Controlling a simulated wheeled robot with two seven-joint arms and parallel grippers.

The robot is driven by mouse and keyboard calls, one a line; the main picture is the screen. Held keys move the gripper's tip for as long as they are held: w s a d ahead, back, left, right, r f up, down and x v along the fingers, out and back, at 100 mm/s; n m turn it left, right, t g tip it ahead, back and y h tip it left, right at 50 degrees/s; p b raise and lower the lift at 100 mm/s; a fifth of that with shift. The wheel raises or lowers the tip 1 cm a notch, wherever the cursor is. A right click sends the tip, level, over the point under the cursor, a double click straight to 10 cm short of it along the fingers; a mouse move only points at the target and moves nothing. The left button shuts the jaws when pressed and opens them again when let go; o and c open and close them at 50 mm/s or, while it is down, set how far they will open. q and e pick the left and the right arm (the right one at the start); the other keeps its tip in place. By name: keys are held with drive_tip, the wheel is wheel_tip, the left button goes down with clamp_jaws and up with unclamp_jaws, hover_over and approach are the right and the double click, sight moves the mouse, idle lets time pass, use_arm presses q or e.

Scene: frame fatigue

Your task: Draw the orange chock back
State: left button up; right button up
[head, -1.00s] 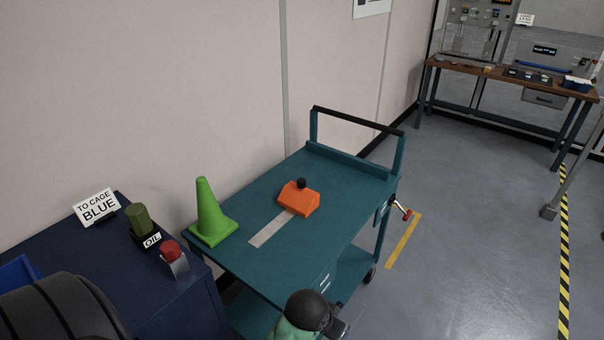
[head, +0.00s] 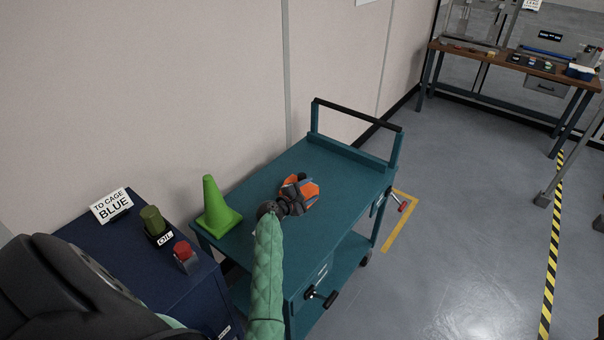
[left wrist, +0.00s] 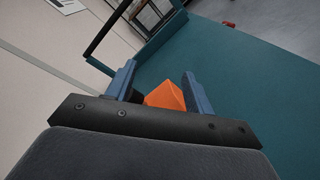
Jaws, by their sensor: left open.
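The orange chock (head: 309,191) sits on the top of the teal cart (head: 345,176), partly hidden by my left gripper (head: 299,186) in the head view. In the left wrist view the orange chock (left wrist: 167,97) shows between the two blue-grey fingers of my open left gripper (left wrist: 160,85). A dark part, likely the chock's black knob, shows beside the left finger. I cannot tell whether the fingers touch the chock. My right gripper is not in view.
A green cone (head: 216,205) stands on the cart's near left corner. A navy cabinet (head: 140,262) at left bears an oil bottle (head: 152,220), a red button (head: 185,253) and a sign (head: 111,205). The wall lies behind the cart. The cart top's far part is clear.

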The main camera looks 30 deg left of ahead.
sight(301, 176)
use_arm(q)
drive_tip(key=a+n+y, duration=0.1)
drive_tip(key=a+n, duration=0.1)
drive_tip(key=n, duration=0.2)
drive_tip(key=a+f+n+t+y, duration=0.1)
drive_tip(key=a+n+y, duration=0.1)
drive_tip(key=n, duration=0.3)
drive_tip(key=a+f+n+y, duration=0.1)
drive_tip(key=a+n+y, duration=0.1)
drive_tip(key=n, duration=0.3)
drive_tip(key=shift+s+a+t, duration=0.1)
drive_tip(key=shift+a+t, duration=0.2)
drive_tip(key=shift+a, duration=0.1)
drive_tip(key=shift+w+a+n, duration=0.1)
drive_tip(key=shift+w+n, duration=0.3)
drive_tip(key=w, duration=0.2)
drive_tip(key=w+p, duration=0.1)
drive_tip(key=w, duration=0.1)
drive_tip(key=w+a, duration=0.1)
drive_tip(key=w, duration=0.1)
drive_tip(key=shift+p, duration=0.35)
drive_tip(key=shift+w, duration=0.45)
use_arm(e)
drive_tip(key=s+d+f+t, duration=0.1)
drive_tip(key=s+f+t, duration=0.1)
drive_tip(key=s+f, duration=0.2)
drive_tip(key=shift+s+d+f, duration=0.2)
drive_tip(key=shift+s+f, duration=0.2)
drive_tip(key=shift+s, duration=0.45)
